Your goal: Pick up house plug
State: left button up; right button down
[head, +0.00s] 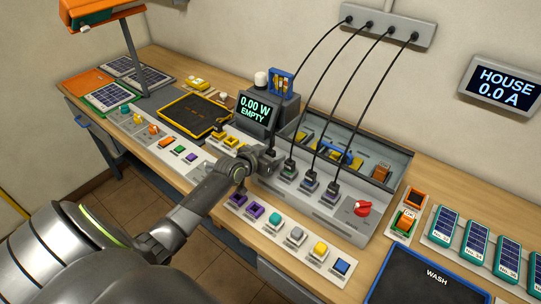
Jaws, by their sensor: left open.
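Black plugs on cables stand upright in a row on the grey panel box (345,228). Three show clearly: a left plug (290,169), a middle plug (311,182) and a right plug (332,190). I cannot read which is the house plug. My left gripper (264,164) is at the left end of this row, beside the box and below the small display. It is open. Its fingers are small and dark here, and whether a further plug stands between them is not clear. My right gripper is not in view.
Black cables hang from a wall strip (395,20) to the plugs. A red knob (361,208) stands right of them. The display (257,112) reads 0.00 W EMPTY; a wall screen (500,84) reads HOUSE 0.0 A. Coloured blocks line the front edge. A blue WASH mat (430,280) lies right.

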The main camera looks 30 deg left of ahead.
pick_arm(q)
jog(key=shift+c, duration=0.2)
jog(key=c, duration=1)
jog(key=shift+r, duration=0.1)
jog(key=shift+c, duration=0.2)
